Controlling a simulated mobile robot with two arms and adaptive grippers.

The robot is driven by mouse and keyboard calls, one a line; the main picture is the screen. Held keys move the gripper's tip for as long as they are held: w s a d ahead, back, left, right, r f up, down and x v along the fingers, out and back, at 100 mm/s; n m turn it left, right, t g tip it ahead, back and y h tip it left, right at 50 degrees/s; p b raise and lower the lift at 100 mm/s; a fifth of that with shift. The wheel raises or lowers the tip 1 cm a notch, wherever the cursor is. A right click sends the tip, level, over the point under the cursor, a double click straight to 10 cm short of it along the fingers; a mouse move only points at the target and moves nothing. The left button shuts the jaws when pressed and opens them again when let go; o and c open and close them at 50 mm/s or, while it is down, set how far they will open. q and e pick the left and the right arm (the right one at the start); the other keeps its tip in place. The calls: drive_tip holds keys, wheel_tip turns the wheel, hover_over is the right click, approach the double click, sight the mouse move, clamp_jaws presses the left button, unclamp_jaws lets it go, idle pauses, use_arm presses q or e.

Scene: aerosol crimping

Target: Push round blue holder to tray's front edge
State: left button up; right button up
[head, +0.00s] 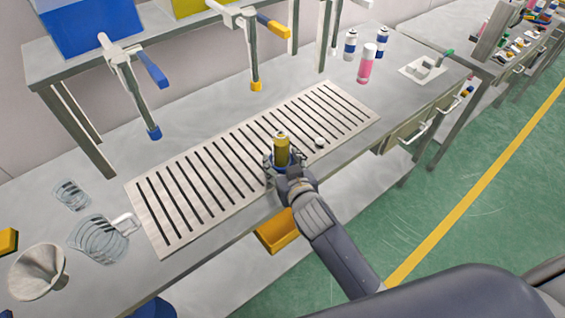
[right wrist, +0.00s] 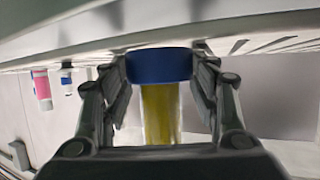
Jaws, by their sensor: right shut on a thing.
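The slotted metal tray (head: 160,232) lies on the bench. The round blue holder (right wrist: 158,66) shows in the right wrist view between my right gripper's fingers. A yellow can (head: 282,148) stands upright in it; it also shows in the right wrist view (right wrist: 160,112). In the head view the holder is mostly hidden by the fingers, near the middle of the tray's front edge. My right gripper (head: 281,166) reaches in from the front and is shut on the holder. The exact gap between holder and tray edge cannot be told. My left gripper is out of view.
A small white round piece (head: 319,143) lies on the tray right of the can. A pink bottle (head: 366,64) and blue-white cans (head: 350,43) stand behind right. A funnel (head: 40,270) is front left. Dispenser taps (head: 254,62) hang over the back. An orange bin (head: 275,232) sits below the bench edge.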

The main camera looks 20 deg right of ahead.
drive_tip(key=o, duration=1.2)
drive_tip(key=shift+c, duration=0.2)
drive_tip(key=v, duration=1.2)
drive_tip(key=shift+d, duration=0.1)
drive_tip(key=s+d+f+n+g, duration=0.1)
drive_tip(key=s+d+f+g, duration=0.2)
drive_tip(key=s+f+g, duration=0.35)
drive_tip(key=s+d+f+n+g, duration=0.1)
drive_tip(key=s+d+f+g, duration=0.25)
drive_tip(key=s, duration=0.65)
wheel_tip(320, 180, down, 25)
drive_tip(key=s+g, duration=0.1)
drive_tip(key=s, duration=0.1)
drive_tip(key=s+d+f+g, duration=0.1)
drive_tip(key=s+d+f, duration=0.2)
drive_tip(key=s+f, duration=1.4)
drive_tip(key=shift+g, duration=0.3)
